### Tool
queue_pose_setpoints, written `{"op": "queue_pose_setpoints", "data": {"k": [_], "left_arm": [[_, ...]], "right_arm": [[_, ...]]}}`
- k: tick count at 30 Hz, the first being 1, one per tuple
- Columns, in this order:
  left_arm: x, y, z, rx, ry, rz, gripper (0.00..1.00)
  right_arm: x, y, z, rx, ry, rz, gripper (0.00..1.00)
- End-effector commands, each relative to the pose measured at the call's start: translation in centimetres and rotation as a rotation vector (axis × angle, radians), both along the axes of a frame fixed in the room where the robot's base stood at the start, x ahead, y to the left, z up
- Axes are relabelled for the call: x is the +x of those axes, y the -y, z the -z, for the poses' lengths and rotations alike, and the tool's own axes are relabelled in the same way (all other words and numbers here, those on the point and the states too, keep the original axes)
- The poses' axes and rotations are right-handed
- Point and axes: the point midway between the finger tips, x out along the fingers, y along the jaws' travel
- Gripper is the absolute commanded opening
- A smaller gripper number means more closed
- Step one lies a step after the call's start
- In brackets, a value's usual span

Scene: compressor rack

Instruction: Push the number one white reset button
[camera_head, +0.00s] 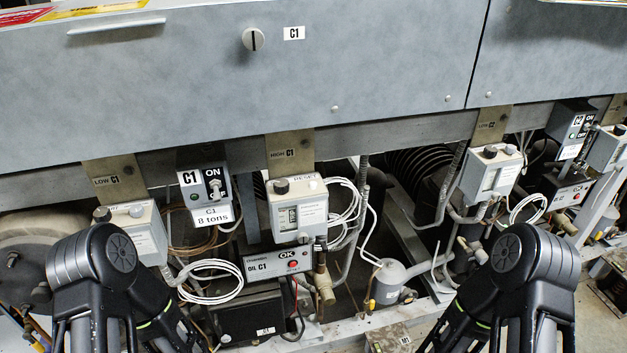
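The HIGH C1 pressure switch box (298,212) hangs from a tan bracket (290,153) in the middle of the rack. It is a pale box with a dark knob (281,186) on its top left. "RESET" is printed along its top edge, and a small pale button appears near the top right, too small to tell clearly. Both my arms stand in the lower foreground, one at the left and one at the right, apart from the box. Neither gripper's fingertips show in the head view.
A LOW C1 box (138,232) and a C1 switch box (203,186) are at left. The OIL C1 box (275,262) sits below the HIGH C1 box. White cable coils (212,284) and pipes surround them. A grey panel (260,85) spans above. Another switch box (490,174) hangs at right.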

Motion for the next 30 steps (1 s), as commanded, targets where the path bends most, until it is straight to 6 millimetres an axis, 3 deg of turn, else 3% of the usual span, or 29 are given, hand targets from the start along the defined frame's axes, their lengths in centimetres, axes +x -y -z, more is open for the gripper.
{"op": "queue_pose_setpoints", "data": {"k": [19,30], "left_arm": [[0.0,0.0,0.0,0.0,0.0,0.0,0.0],[0.0,0.0,0.0,0.0,0.0,0.0,0.0]], "right_arm": [[0.0,0.0,0.0,0.0,0.0,0.0,0.36],[0.0,0.0,0.0,0.0,0.0,0.0,0.07]]}}
